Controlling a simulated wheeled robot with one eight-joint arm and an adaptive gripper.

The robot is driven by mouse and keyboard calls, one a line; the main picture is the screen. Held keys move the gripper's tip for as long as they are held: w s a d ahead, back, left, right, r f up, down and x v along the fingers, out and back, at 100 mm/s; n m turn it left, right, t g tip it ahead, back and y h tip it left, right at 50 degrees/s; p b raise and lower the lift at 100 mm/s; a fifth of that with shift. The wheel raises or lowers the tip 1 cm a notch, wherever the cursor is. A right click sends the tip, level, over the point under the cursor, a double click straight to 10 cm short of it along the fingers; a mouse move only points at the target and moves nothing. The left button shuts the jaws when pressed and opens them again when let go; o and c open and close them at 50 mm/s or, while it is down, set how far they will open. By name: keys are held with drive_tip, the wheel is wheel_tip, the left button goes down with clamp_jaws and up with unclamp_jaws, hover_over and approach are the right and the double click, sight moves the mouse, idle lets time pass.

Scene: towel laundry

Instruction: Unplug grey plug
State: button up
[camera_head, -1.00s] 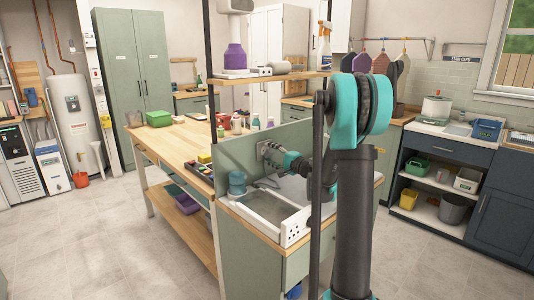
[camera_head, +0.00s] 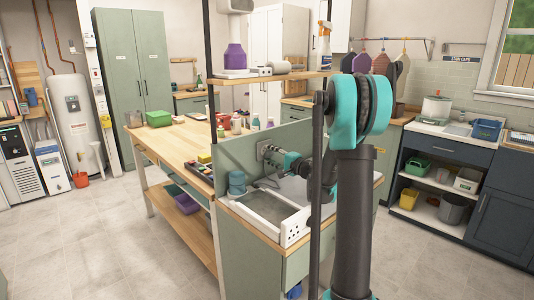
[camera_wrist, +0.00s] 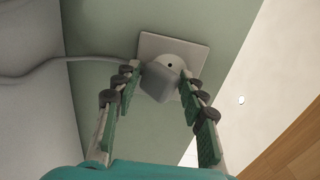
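The grey plug (camera_wrist: 160,82) sits at a pale square wall socket (camera_wrist: 192,52) on a green panel, and a grey cord (camera_wrist: 85,58) runs from it to the left in the wrist view. My gripper (camera_wrist: 159,79) is open, with one finger on each side of the plug. The left finger stands a little apart from it; the right fingertip is close, and contact cannot be told. In the head view my gripper (camera_head: 275,157) is at the socket on the green panel (camera_head: 235,150), and the plug is mostly hidden by it.
A blue-grey container (camera_head: 237,182) stands left of the gripper. A wooden shelf (camera_head: 275,76) is above the panel, and a long wooden workbench (camera_head: 180,140) extends behind left.

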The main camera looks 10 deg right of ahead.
sight(271, 155)
clamp_jaws()
drive_tip(key=shift+v, duration=2.95)
